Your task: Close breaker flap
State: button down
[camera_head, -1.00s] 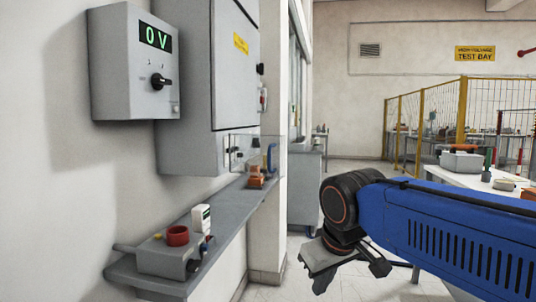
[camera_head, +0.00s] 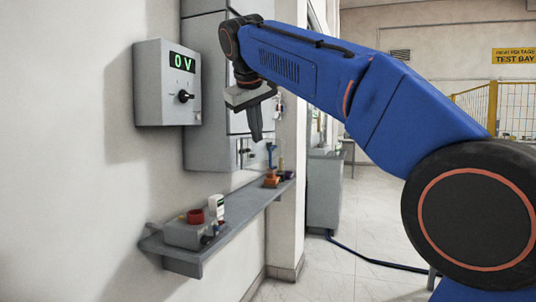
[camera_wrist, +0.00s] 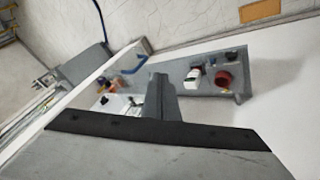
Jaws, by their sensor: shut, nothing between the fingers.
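The grey cabinet (camera_head: 205,95) on the wall carries a breaker panel (camera_head: 246,155) low on its front, with small dark parts on it. In the wrist view the light breaker panel (camera_wrist: 118,106) lies just left of my fingers. The flap itself is too small and partly covered to make out, so I cannot tell its angle. My gripper (camera_head: 256,140) points down in front of the cabinet, just above the panel in the head view. Its fingers are together and empty; they also show in the wrist view (camera_wrist: 159,85). I cannot tell whether they touch anything.
A 0 V control box (camera_head: 167,83) hangs left of the cabinet. Below, a grey shelf (camera_head: 222,240) bears a box with a red ring (camera_head: 196,216), a white device (camera_head: 216,206) and an orange item (camera_head: 271,180).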

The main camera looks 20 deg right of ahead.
jog(key=w+d+f, duration=0.4)
jog(key=w+f, duration=0.2)
jog(key=w, duration=0.1)
jog(key=shift+w+d+f, duration=0.2)
jog(key=shift+d+f, duration=0.05)
jog(key=shift+d, duration=0.05)
dwell(0.5)
jog(key=shift+d, duration=0.1)
